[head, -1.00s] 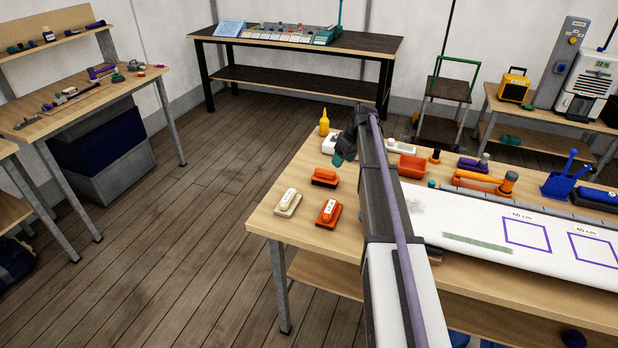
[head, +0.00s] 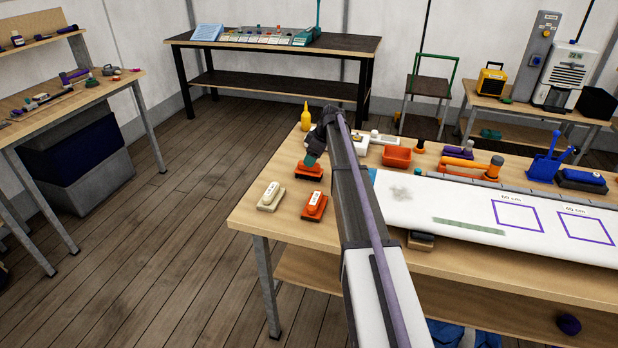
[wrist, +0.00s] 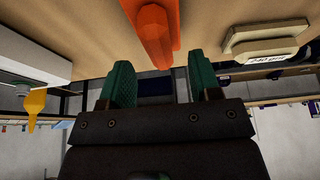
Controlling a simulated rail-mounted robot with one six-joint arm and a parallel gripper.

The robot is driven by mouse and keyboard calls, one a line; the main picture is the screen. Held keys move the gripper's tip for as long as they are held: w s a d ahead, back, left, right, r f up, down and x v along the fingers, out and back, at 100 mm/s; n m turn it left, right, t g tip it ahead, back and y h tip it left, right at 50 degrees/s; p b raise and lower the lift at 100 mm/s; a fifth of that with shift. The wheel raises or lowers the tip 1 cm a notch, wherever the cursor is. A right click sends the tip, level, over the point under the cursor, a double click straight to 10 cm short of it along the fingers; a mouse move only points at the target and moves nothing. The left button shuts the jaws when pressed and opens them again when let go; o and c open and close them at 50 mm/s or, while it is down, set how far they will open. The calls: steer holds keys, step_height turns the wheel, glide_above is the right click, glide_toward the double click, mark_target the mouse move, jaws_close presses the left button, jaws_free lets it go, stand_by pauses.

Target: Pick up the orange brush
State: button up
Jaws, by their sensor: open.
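The orange brush (head: 308,173) lies on the near-left part of the wooden workbench, partly hidden behind my gripper in the head view. In the wrist view the orange brush (wrist: 154,32) shows large, just beyond the gap between my fingers. My gripper (head: 314,158) has green finger pads and appears just above the brush in the head view. In the wrist view my gripper (wrist: 158,80) is open, with nothing between the pads. I cannot tell the exact height between fingers and brush.
A cream block (head: 269,196) and an orange labelled block (head: 314,206) lie close by, nearer the bench edge. A yellow bottle (head: 305,117) stands behind. An orange tray (head: 397,157) and a white sail panel (head: 470,212) lie to the right.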

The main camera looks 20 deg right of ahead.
steer(key=b+x, duration=0.2)
steer(key=x, duration=0.2)
steer(key=shift+d, duration=0.15)
steer(key=shift+r, duration=0.2)
steer(key=shift+s, duration=0.1)
steer(key=c, duration=1)
steer(key=shift+r, duration=0.1)
step_height(320, 180, up, 10)
steer(key=p, duration=1)
steer(key=shift+r+p, duration=0.1)
steer(key=shift+p, duration=0.25)
steer(key=shift+f, duration=0.2)
